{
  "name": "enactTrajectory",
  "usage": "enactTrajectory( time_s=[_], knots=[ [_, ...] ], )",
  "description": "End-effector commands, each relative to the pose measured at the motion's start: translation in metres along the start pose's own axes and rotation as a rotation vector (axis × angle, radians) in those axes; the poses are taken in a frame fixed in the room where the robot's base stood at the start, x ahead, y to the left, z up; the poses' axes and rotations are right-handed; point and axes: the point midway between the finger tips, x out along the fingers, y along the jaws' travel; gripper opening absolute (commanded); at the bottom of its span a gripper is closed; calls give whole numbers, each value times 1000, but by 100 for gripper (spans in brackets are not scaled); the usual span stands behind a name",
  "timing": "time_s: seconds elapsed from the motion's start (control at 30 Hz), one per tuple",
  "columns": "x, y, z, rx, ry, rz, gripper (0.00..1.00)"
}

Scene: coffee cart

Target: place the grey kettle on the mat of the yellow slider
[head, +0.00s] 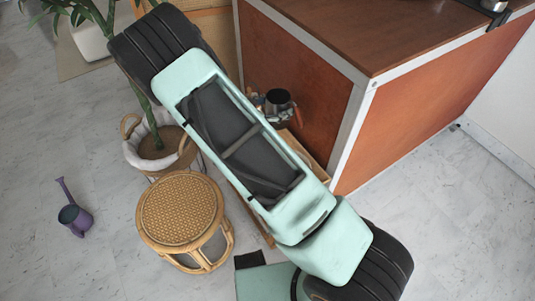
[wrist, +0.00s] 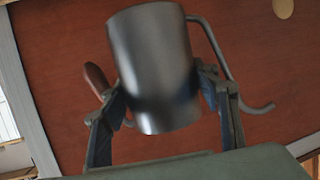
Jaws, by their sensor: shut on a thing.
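The grey kettle (wrist: 155,68) fills the middle of the wrist view, slightly tilted. Its brown handle (wrist: 97,80) points left and its thin curved spout (wrist: 222,52) is on the right. My gripper (wrist: 165,98) is shut on the kettle's body, one finger on each side. In the head view the kettle (head: 278,100) shows small beside the cart's front panel, partly hidden behind my arm. The gripper is mostly hidden there. I cannot make out the yellow slider or its mat in either view.
The reddish-brown cart (head: 420,110) with white edges stands right of my arm. Left are a rattan stool (head: 180,208), a plant basket (head: 155,150) and a purple watering can (head: 74,215) on the floor. Wooden pieces (head: 312,150) show partly under my arm.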

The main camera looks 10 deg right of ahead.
Motion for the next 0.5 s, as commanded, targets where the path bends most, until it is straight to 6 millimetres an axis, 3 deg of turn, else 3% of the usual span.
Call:
enactTrajectory(
  time_s=[0.3,0.5],
  knots=[
    [13,4,49,6,2,22,16],
    [21,4,69,7,3,21,16]
  ],
)
